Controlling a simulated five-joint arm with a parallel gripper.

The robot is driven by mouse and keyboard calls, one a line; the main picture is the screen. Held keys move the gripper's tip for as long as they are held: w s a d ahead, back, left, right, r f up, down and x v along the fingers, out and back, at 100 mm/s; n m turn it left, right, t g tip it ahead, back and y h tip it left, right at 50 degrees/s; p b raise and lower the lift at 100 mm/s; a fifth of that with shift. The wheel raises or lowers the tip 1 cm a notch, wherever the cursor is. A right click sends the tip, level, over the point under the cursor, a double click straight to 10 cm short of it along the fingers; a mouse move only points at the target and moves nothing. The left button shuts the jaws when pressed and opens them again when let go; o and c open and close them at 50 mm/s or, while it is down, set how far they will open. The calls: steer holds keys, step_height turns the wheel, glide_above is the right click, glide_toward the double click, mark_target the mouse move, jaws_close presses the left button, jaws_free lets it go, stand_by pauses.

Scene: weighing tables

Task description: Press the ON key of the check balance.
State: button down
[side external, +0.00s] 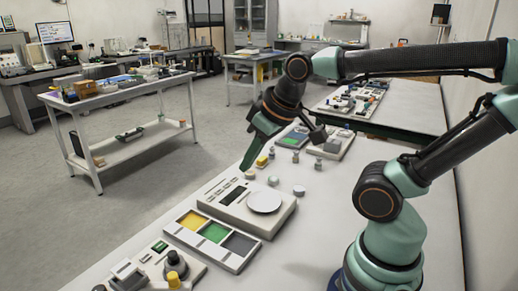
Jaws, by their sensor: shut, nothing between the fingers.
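A white balance (283,217) with a round pale pan (265,200) and a dark display strip (233,193) stands on the near white table. It looks like the check balance, but I cannot read any label. Small keys show beside the display; I cannot tell which is ON. My gripper (244,167) points down with its fingers shut and empty. Its tip appears just beyond the balance's far end, near a small round pale piece (250,174). I cannot tell its height or whether it touches anything.
A tray with yellow, green and grey sections (236,264) lies in front of the balance. A device with a black knob (175,260) stands at the near left. The table's right side is clear.

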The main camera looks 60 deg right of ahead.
steer(key=shift+w, duration=0.1)
steer(key=m+t+h, duration=0.3)
steer(key=m+h, duration=0.1)
steer(key=m, duration=1)
glide_above(234, 179)
steer(key=s, duration=0.1)
step_height(234, 179, down, 10)
steer(key=shift+a+f, duration=0.2)
steer(key=shift+f, duration=4.4)
steer(key=shift+f, duration=0.15)
steer(key=shift+f, duration=0.3)
